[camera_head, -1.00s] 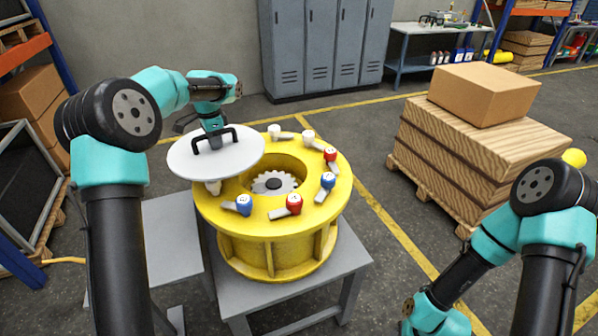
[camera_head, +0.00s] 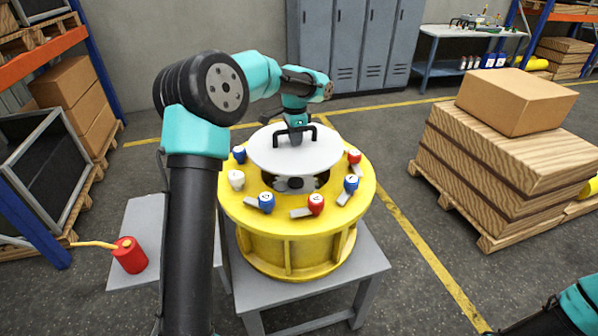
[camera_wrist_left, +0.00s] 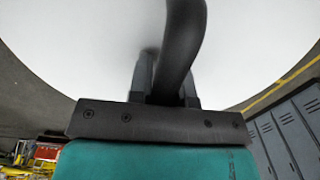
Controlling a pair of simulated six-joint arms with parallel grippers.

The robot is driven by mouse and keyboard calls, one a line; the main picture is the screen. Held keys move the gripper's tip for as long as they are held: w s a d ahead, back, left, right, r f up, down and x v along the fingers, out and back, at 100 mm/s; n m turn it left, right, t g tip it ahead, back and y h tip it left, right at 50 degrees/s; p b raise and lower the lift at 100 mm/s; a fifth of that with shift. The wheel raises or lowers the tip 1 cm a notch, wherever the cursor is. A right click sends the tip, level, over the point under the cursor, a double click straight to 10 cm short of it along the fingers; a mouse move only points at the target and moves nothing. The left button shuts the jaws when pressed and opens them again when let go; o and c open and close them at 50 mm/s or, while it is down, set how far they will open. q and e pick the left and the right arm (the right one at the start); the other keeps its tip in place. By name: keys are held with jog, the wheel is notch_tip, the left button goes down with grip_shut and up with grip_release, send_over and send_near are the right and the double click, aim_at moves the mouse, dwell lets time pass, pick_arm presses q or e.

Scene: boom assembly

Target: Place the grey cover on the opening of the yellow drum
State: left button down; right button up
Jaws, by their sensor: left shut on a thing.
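The grey cover (camera_head: 270,152) is a flat pale disc with a black handle (camera_head: 312,132) on top. My left gripper (camera_head: 295,138) is shut on that handle and holds the cover over the yellow drum (camera_head: 290,250). The drum's opening shows only at the near side, below the cover's edge, with a dark part and gear inside (camera_head: 295,183). A gap shows between cover and opening there; contact at the far side is hidden. The left wrist view shows the cover's pale top (camera_wrist_left: 70,40) and the handle (camera_wrist_left: 180,50) between the fingers. My right gripper is out of view.
Several red, blue and white knobbed clamps, such as a red one (camera_head: 316,204), ring the drum's top. The drum stands on a grey table (camera_head: 372,262). A red canister (camera_head: 130,255) sits on a lower table at left.

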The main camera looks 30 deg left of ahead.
aim_at(295, 149)
pick_arm(q)
jog(key=shift+r, duration=0.15)
jog(key=shift+f, duration=2.5)
jog(key=shift+f, duration=2.5)
jog(key=shift+f, duration=0.1)
jog(key=c, duration=1.1)
grip_release()
jog(key=shift+f, duration=0.15)
jog(key=shift+o, duration=0.2)
notch_tip(295, 149, up, 12)
jog(key=shift+r, duration=0.15)
